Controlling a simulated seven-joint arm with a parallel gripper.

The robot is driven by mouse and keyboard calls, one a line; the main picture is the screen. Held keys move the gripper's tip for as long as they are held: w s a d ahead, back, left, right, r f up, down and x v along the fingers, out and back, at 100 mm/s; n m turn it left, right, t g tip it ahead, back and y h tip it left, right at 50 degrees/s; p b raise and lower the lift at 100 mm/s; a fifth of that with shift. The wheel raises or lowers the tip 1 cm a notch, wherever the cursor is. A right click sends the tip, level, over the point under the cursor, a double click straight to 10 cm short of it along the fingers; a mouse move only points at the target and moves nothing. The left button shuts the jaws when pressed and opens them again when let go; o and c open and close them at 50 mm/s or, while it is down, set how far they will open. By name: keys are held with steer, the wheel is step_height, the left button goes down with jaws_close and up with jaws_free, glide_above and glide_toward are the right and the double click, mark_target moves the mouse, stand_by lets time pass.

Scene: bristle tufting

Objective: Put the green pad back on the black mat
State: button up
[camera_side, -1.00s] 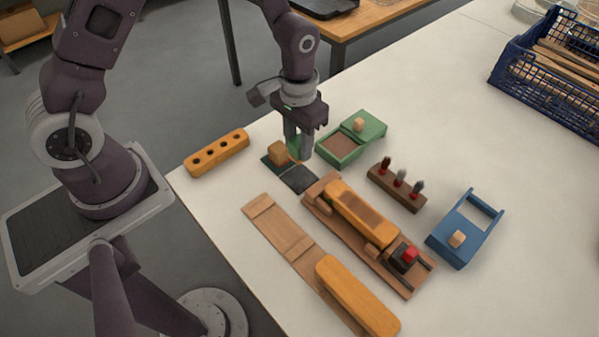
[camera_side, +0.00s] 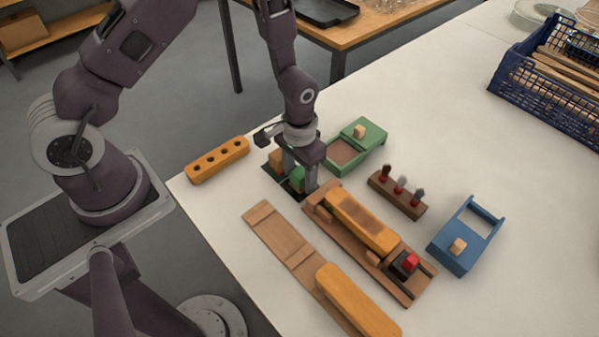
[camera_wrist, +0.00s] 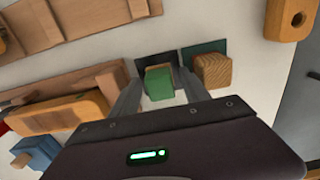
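The green pad (camera_side: 298,173) is a small green block between the two fingers of my gripper (camera_side: 300,184). It also shows in the wrist view (camera_wrist: 159,84), with a finger close against each side. My gripper looks shut on it and is low over the black mat (camera_wrist: 146,66). In the side view the fingers hide much of the black mat. I cannot tell whether the pad's underside touches the mat.
A wooden block (camera_wrist: 213,72) stands on a green mat (camera_wrist: 202,48) beside the black one. An orange holed bar (camera_side: 217,160), a green box (camera_side: 365,135), a brown rack (camera_side: 397,192) and a wooden fixture (camera_side: 377,262) surround the spot. A blue box (camera_side: 450,250) is farther right.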

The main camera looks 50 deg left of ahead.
step_height(320, 180, up, 13)
step_height(320, 180, up, 6)
steer(key=t, duration=0.1)
glide_above(300, 172)
steer(key=s+a, duration=0.1)
steer(key=s+a+r+t, duration=0.3)
steer(key=s+r+t, duration=0.1)
steer(key=s+r, duration=1)
steer(key=s, duration=0.4)
steer(key=shift+t, duration=0.3)
steer(key=shift+w+r, duration=0.1)
